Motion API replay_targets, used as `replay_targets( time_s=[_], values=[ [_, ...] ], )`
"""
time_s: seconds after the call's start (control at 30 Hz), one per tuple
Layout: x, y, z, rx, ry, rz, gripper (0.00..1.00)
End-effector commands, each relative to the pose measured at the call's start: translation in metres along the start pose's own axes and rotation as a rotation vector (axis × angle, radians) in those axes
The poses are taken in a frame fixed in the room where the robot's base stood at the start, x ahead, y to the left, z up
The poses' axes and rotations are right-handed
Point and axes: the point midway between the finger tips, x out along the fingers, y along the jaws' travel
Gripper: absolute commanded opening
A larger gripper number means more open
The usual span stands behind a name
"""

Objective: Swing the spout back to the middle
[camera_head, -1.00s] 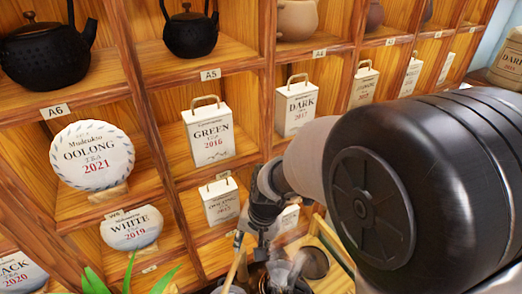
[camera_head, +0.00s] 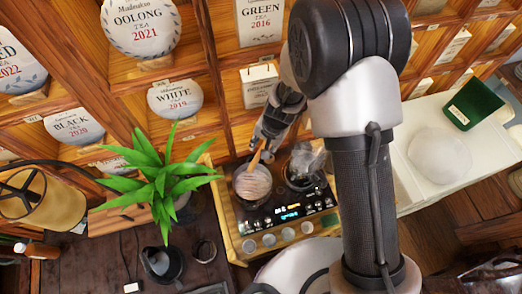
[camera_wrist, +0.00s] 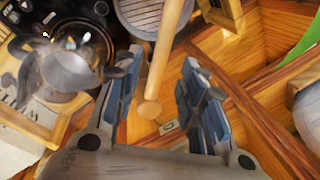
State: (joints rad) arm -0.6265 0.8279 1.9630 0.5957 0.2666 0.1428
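My gripper (camera_wrist: 155,85) is open in the wrist view, with a wooden rod (camera_wrist: 168,50) showing between its fingers. Gaps show on both sides of the rod, and its round end points toward the palm. In the head view my gripper (camera_head: 265,137) is above the back of the tea stove (camera_head: 248,240), with the wooden rod (camera_head: 256,155) just below it, by a round pot (camera_head: 252,184). A kettle (camera_head: 307,162) stands to the right; the wrist view also shows the kettle (camera_wrist: 70,70). I cannot clearly make out the spout; my arm hides part of this area.
A green plant (camera_head: 165,185) stands close left of the stove. Wooden shelves with tea cakes and tins, such as the white tea cake (camera_head: 175,98), rise behind. A pale counter (camera_head: 405,150) with a green box (camera_head: 473,104) lies right.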

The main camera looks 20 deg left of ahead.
Motion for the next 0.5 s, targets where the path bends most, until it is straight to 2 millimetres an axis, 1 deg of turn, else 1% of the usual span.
replay_targets(
  time_s=[0.03,0.2,0.33,0.5],
  values=[
    [0.012,0.001,0.001,0.001,-0.002,0.001,0.37],
    [0.035,0.0,0.0,0.0,0.0,0.0,0.37],
    [0.043,0.0,0.0,-0.001,0.0,0.0,0.37],
    [0.045,-0.001,0.0,0.0,0.001,-0.001,0.37]
  ],
)
